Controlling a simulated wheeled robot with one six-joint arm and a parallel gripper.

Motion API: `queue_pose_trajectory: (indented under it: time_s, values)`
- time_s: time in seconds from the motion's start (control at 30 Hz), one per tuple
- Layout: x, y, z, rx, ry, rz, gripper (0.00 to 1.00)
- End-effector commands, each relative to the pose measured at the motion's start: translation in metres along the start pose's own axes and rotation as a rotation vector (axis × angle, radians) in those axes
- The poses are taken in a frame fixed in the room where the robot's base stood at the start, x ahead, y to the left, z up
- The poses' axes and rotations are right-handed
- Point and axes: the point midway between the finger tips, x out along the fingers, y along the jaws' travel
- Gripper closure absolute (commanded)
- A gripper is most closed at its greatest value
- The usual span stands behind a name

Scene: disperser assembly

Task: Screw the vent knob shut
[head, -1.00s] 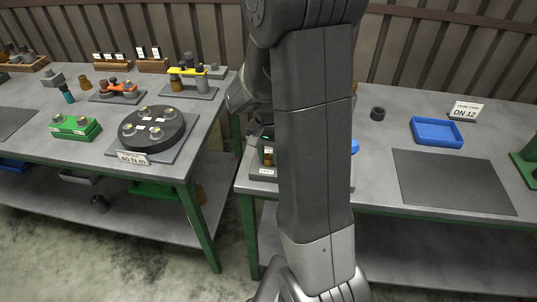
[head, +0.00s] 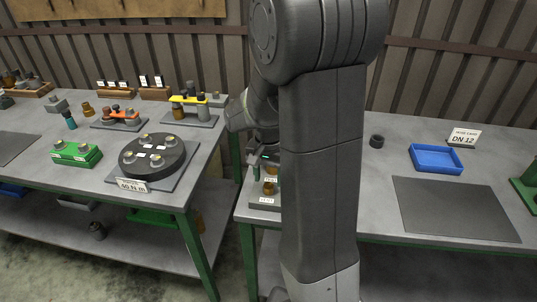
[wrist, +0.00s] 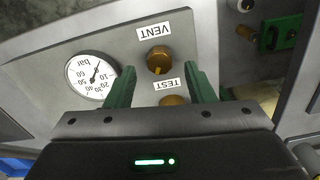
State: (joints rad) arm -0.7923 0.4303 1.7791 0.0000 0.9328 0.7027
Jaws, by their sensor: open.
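The vent knob (wrist: 158,60) is a brass knob on a grey panel (wrist: 185,45), beside the upside-down VENT label (wrist: 155,32) in the wrist view. It also shows in the head view (head: 268,188), above its label. My gripper (wrist: 160,70) is open, its two green fingers pointing at the panel. The vent knob shows in the gap just past the fingertips, with nothing gripped. A second brass knob (wrist: 173,100) by the TEST label (wrist: 167,85) lies lower between the fingers, partly hidden by my gripper body. How far the knob is screwed in cannot be told.
A round white bar gauge (wrist: 91,79) sits on the panel close to the left finger. In the head view, a blue tray (head: 436,159) and a dark mat (head: 455,208) lie to the right. My arm hides the middle of the bench.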

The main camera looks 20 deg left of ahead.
Motion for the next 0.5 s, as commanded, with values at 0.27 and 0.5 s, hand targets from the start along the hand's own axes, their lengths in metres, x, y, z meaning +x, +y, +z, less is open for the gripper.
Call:
queue_pose_trajectory:
  time_s: [0.27,0.5]
  values:
    - [-0.067,-0.001,-0.001,0.0,0.006,-0.005,0.51]
    - [-0.1,0.0,-0.001,0.0,0.003,-0.002,0.51]
